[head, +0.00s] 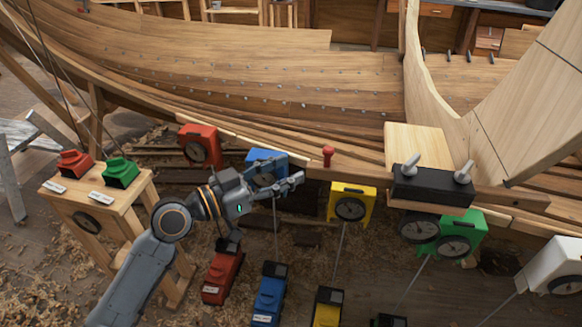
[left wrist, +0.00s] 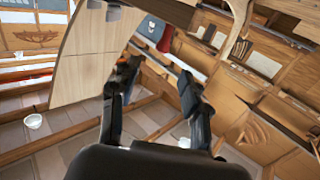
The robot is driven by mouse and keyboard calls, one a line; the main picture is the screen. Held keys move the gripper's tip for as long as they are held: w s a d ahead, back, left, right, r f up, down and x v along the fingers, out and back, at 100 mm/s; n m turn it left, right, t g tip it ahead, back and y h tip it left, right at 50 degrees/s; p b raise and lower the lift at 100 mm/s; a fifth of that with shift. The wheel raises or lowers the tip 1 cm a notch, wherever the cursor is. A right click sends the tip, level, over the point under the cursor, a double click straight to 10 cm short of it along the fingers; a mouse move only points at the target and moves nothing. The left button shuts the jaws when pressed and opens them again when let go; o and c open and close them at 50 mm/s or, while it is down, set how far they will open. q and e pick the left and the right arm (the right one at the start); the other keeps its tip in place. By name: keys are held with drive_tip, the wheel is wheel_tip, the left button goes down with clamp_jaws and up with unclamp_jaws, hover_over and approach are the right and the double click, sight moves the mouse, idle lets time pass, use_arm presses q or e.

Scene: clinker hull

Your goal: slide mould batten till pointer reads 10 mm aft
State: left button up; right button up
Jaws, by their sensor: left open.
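A long pale wooden strip (head: 240,140) runs along the lower edge of the hull; I cannot tell for certain whether it is the mould batten. A red knob (head: 327,156) stands up on the wood there. A red piece also shows beyond the fingers in the left wrist view (left wrist: 165,38). My left gripper (head: 296,181) is open, below and left of the red knob, in front of a blue dial box (head: 266,163). In the left wrist view its fingers (left wrist: 158,78) are apart with nothing between them. No pointer reading is legible. My right gripper is not in view.
Yellow (head: 351,203), green (head: 462,236) and red (head: 200,146) dial boxes stand along the hull. A black block with two levers (head: 433,186) is at right. A wooden stand (head: 92,195) carries red and green boxes. Coloured boxes sit on the shaving-strewn floor.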

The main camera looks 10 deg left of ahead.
sight(325, 155)
use_arm(q)
drive_tip(key=shift+f, duration=0.1)
drive_tip(key=w+d+n+t+y+p, duration=0.1)
drive_tip(key=w+d, duration=0.1)
drive_tip(key=w+d+n+t+y+p, duration=0.1)
drive_tip(key=w+d+y, duration=0.1)
drive_tip(key=w+d, duration=0.1)
drive_tip(key=w+d+n+t+y+p, duration=0.1)
drive_tip(key=w+d, duration=0.1)
drive_tip(key=shift+w+d+n+y+p, duration=0.2)
drive_tip(key=shift+w+n+y+p, duration=0.1)
drive_tip(key=shift+p, duration=0.1)
drive_tip(key=shift+w+d, duration=0.25)
drive_tip(key=shift+w, duration=0.25)
idle(0.4)
clamp_jaws()
